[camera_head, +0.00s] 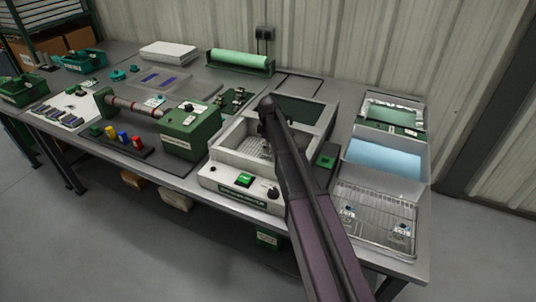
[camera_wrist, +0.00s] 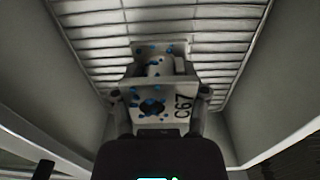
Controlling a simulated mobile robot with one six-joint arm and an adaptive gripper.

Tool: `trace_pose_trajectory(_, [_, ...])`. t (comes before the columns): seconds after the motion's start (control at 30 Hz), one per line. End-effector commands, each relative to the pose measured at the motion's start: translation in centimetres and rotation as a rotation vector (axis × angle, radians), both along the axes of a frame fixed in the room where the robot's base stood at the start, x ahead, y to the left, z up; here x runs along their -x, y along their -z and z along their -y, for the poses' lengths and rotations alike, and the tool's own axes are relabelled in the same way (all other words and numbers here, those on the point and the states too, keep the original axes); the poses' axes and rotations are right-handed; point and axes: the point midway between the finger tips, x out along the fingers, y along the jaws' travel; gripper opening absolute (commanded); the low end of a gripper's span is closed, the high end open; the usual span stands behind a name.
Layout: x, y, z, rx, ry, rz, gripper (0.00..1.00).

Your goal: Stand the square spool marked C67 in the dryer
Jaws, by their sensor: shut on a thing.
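The square spool marked C67 (camera_wrist: 182,108) is pale, with blue drops over its faces and a dark round hole in the near flange. My gripper (camera_wrist: 158,92) is shut on it, one finger on each side. In the wrist view the spool is between pale walls, over a wire rack (camera_wrist: 98,50). I cannot tell whether it touches the rack. The dryer appears to be the open pale box (camera_head: 225,178) with a wire rack inside and a green button on its front. In the head view my arm's end is over it and hides the spool.
A wire rack tray (camera_head: 375,242) at right holds two small blue-spotted pieces. A bin of light blue liquid (camera_head: 385,158) is behind it. A green machine (camera_head: 192,130) stands close on the dryer's left. A small green box (camera_head: 326,162) is close on its right.

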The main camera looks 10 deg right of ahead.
Motion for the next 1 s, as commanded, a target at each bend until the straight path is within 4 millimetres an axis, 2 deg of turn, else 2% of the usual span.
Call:
trace_pose_trajectory(0.03, [0.0, 0.7, 0.0, 0.0, 0.0, 0.0, 0.0])
trace_pose_trajectory(0.3, [0.0, 2.8, 0.0, 0.0, 0.0, 0.0, 0.0])
trace_pose_trajectory(0.93, [0.0, 3.4, 0.0, 0.0, 0.0, 0.0, 0.0])
trace_pose_trajectory(0.97, [0.0, 3.4, 0.0, 0.0, 0.0, 0.0, 0.57])
trace_pose_trajectory(1.0, [0.0, 3.3, 0.0, 0.0, 0.0, 0.0, 0.69])
